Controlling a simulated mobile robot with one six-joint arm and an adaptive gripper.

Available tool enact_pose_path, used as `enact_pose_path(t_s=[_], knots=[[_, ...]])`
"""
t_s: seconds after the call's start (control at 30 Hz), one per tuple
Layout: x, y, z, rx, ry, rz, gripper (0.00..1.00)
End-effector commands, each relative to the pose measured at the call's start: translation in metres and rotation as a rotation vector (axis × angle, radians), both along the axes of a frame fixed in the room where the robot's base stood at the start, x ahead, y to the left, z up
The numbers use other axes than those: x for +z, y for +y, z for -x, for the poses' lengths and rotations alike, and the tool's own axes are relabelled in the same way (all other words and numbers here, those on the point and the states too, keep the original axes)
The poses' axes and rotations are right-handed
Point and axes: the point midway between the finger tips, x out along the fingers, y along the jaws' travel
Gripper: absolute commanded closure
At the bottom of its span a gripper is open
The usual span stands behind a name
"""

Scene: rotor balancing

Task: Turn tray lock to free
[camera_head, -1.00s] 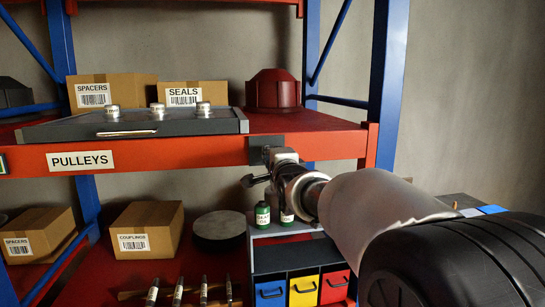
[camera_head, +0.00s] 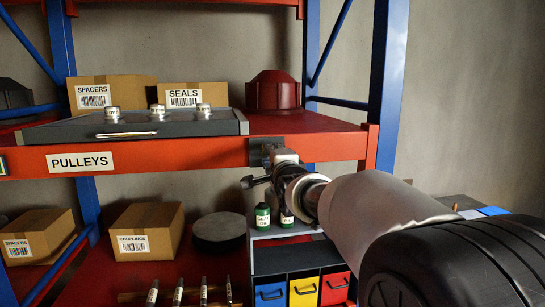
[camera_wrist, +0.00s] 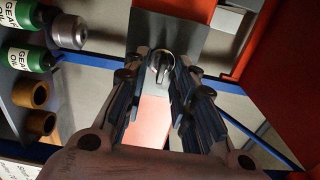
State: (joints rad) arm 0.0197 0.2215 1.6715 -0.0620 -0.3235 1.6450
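The tray lock shows in the wrist view as a small metallic knob (camera_wrist: 161,64) on a dark grey plate (camera_wrist: 168,32). The plate (camera_head: 261,151) is fixed to the red shelf beam in the head view, where my wrist and gripper hide the knob. My gripper (camera_wrist: 164,62) is open, with one finger on each side of the knob. I cannot tell whether either finger touches it. In the head view my gripper (camera_head: 268,174) is just below the plate. The dark grey tray (camera_head: 70,130) lies flat on the shelf above and carries three silver cylinders (camera_head: 158,112).
Boxes (camera_head: 115,91) and a dark red housing (camera_head: 273,91) stand behind and beside the tray. Green bottles (camera_head: 263,216) stand below my gripper, above coloured bins (camera_head: 304,290). A blue upright (camera_head: 387,75) is to the right.

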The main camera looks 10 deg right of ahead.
Motion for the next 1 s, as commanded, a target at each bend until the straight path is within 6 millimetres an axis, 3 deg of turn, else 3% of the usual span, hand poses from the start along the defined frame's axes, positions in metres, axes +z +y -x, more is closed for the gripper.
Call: enact_pose_path(t_s=[0.23, 0.7, 1.0], knots=[[0.001, 0.000, 0.015, 0.000, 0.001, 0.000, 0.75], [0.001, 0.000, 0.106, 0.000, -0.002, 0.000, 0.75], [0.000, 0.000, 0.121, 0.000, 0.000, 0.000, 0.75]])
